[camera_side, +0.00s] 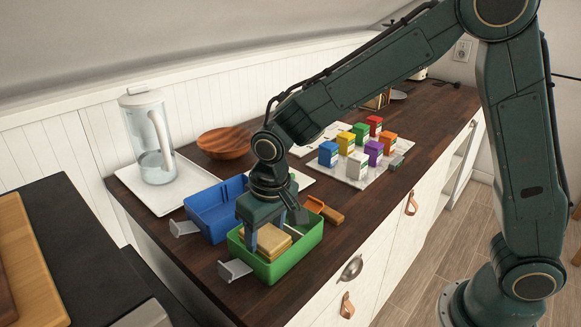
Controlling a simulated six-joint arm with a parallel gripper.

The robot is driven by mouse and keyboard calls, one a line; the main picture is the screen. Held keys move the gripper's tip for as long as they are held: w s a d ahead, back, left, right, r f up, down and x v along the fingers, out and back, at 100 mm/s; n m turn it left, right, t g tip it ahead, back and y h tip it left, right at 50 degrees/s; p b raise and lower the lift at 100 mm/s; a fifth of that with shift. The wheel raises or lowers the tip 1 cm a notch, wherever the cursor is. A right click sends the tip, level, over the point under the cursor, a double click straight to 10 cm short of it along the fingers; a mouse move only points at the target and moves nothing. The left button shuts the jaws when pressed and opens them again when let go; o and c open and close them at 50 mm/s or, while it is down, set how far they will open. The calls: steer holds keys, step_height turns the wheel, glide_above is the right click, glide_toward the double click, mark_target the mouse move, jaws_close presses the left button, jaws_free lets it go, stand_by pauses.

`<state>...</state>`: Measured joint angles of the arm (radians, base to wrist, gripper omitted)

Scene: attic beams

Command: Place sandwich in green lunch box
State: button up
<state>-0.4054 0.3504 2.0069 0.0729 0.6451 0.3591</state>
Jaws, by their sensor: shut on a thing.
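The green lunch box (298,255) stands open on the dark wooden counter near its front edge. The sandwich (266,243) is pale with a light crust and lies within the outline of the green box. My gripper (268,236) points down over the green box and is shut on the sandwich. Its fingers reach below the rim. Part of the sandwich is hidden behind the gripper, and I cannot tell whether it touches the box floor.
A blue lunch box (203,207) stands right behind the green one. A water pitcher (151,140) on a white tray (181,194) is at the left. A wooden bowl (225,142) sits behind. Several coloured small boxes (357,163) stand on a white board at the back right.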

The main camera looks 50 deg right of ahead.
mark_target(273, 238)
steer(key=shift+f, duration=0.5)
steer(key=o, duration=0.7)
steer(key=shift+r, duration=0.1)
steer(key=r, duration=0.4)
steer(key=s+r, duration=0.1)
steer(key=r, duration=0.8)
steer(key=shift+s, duration=0.35)
